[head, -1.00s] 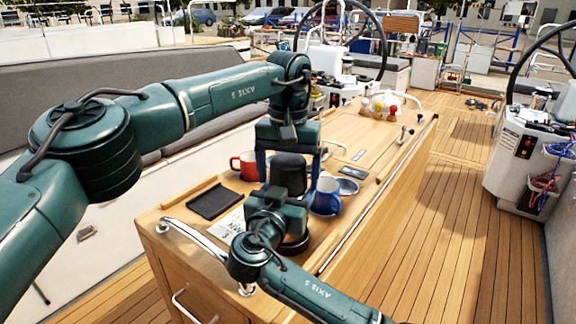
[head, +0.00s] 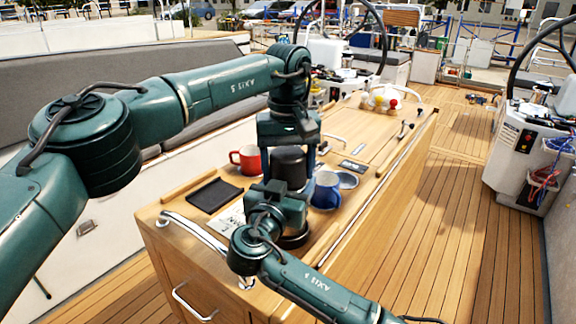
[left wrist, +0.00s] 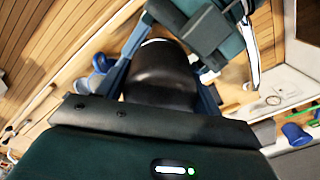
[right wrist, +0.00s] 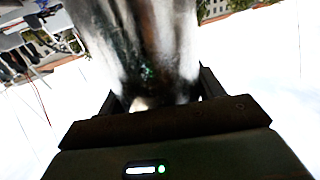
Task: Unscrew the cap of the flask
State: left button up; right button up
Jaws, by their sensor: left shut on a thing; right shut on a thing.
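The flask stands upright on the wooden cockpit table, its dark cap (head: 289,168) at the top and its dark base (head: 294,240) showing below my right gripper. My left gripper (head: 289,160) comes down from above and is shut on the cap. In the left wrist view the cap (left wrist: 160,75) fills the space between the fingers. My right gripper (head: 278,200) is shut on the flask body from the near side and hides much of it. In the right wrist view the shiny flask body (right wrist: 145,45) sits between the fingers. The thread is hidden.
A red mug (head: 248,159) stands left of the flask and a blue mug (head: 326,190) close on its right. A black tray (head: 214,196) and a printed sheet (head: 231,219) lie to the left. A steel rail (head: 192,236) edges the table's near end.

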aim_at(287, 152)
pick_arm(q)
jog(key=n, duration=0.2)
jog(key=shift+a+n, duration=0.1)
jog(key=shift+n, duration=0.2)
jog(key=o, duration=1.1)
notch_tip(287, 152, up, 4)
jog(key=shift+r, duration=0.4)
jog(key=shift+c, duration=0.7)
jog(key=shift+r+m, duration=1.1)
jog(key=shift+r, duration=0.35)
notch_tip(287, 152, down, 8)
jog(key=shift+r, duration=0.1)
